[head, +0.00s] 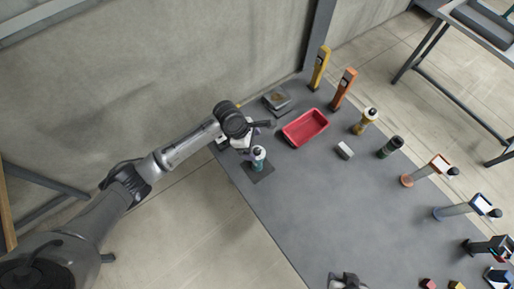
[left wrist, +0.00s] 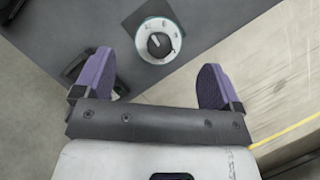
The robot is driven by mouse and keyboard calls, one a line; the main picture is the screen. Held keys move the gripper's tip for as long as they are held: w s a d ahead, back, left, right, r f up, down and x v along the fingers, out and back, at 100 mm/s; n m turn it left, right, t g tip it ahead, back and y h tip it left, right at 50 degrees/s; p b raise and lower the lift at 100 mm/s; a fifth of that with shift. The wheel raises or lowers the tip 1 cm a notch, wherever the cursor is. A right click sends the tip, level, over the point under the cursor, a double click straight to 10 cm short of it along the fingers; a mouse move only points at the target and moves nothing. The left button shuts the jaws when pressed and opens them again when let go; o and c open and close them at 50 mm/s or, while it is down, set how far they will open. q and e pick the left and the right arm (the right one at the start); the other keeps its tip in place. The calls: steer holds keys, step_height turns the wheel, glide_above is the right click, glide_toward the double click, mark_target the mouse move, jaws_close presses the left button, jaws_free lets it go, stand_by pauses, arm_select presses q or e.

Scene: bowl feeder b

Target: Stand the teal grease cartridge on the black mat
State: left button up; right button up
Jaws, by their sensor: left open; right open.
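The teal grease cartridge (head: 259,161) stands upright on the black mat (head: 262,176) near the left edge of the table. In the left wrist view its round pale top with a dark knob (left wrist: 158,43) shows from above, with part of the mat (left wrist: 184,12) around it. My left gripper (head: 254,133) is open and empty beside the cartridge. In the left wrist view its two purple fingers (left wrist: 153,70) are apart, and the cartridge is beyond their tips, not between them. My right gripper (head: 346,281) is at the bottom edge of the head view, partly cut off.
A red tray (head: 304,142) and a dark flat device (head: 277,99) are behind the mat. A yellow tool (head: 320,68), an orange tool (head: 343,90), a yellow bottle (head: 364,122) and several stands line the far edge. The table's centre is clear.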

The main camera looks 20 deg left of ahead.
arm_select(q)
steer(key=shift+v, duration=2.6)
steer(key=s+d+f+m+t, duration=0.1)
steer(key=s+d+f+m, duration=0.15)
steer(key=s+m, duration=0.4)
steer(key=s+d+f+m+t, duration=0.1)
steer(key=s+f+m, duration=0.2)
steer(key=s+m, duration=0.4)
steer(key=s+a+r+m+y, duration=0.1)
steer(key=s+a+m+y, duration=0.1)
steer(key=s, duration=0.5)
steer(key=s+a+m+y, duration=0.2)
steer(key=s+a+m, duration=0.2)
steer(key=s+m, duration=0.3)
steer(key=shift+s+a+r+t, duration=0.3)
steer(key=shift+s+r, duration=0.1)
steer(key=shift+s, duration=0.25)
steer(key=shift+d, duration=0.1)
